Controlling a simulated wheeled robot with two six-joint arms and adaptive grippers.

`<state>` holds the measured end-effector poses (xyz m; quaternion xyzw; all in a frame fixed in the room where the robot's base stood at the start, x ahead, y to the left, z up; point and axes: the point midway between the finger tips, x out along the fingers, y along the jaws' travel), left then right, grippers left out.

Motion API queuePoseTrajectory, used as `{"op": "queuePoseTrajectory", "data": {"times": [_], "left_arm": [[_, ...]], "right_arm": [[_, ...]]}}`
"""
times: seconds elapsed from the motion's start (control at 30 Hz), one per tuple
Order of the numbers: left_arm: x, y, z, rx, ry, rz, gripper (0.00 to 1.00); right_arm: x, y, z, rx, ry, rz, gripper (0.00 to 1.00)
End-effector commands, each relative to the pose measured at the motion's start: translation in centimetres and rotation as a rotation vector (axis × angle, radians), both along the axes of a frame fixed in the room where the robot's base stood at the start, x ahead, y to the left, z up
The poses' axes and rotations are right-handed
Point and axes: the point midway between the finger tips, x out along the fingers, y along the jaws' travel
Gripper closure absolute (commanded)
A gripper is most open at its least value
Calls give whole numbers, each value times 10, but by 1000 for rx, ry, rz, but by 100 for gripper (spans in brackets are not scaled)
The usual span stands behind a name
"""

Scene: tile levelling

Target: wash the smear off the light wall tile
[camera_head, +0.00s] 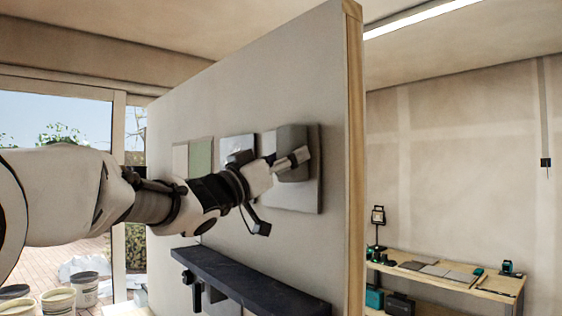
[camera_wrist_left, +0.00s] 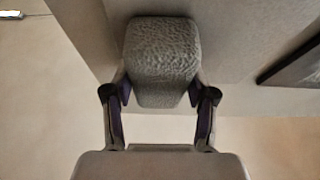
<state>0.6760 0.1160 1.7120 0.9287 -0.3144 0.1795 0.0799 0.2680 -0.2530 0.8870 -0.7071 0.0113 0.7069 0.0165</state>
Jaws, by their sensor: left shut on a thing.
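My left gripper (camera_head: 292,158) reaches in from the left and is shut on a grey block that looks like a sponge (camera_head: 292,138). In the left wrist view the sponge (camera_wrist_left: 162,50) has a rough, mottled face and sits between the two fingers. In the head view the sponge is in front of a pale grey wall tile (camera_head: 300,197) and covers part of it. I cannot tell whether they touch. No smear shows on the visible part of the tile; the sponge and gripper hide some of it. My right gripper is not in view.
A green tile (camera_head: 201,156) and a beige tile (camera_head: 180,160) are on the panel to the left. A dark shelf (camera_head: 245,282) juts out below. The panel ends at a wooden edge (camera_head: 355,160). A workbench (camera_head: 455,275) with tools stands right; buckets (camera_head: 58,300) stand lower left.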

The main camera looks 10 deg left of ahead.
Motion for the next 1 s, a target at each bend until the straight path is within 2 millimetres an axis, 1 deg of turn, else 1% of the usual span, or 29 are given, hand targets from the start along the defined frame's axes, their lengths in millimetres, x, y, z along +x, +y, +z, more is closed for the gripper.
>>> {"op": "queuePoseTrajectory", "data": {"times": [0.2, 0.3, 0.57, 0.83, 1.0], "left_arm": [[-12, -19, -1, 2, -1, 0, 72], [-14, -21, -1, 1, 1, 0, 72], [-15, -20, -1, 0, 0, 1, 72], [-36, -4, -1, -2, -1, 1, 72], [-37, -2, -1, 1, 1, 0, 72]], "right_arm": [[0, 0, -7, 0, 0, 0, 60], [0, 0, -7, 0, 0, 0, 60], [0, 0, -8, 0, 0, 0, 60], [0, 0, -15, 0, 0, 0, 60], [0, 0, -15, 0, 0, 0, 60]]}}
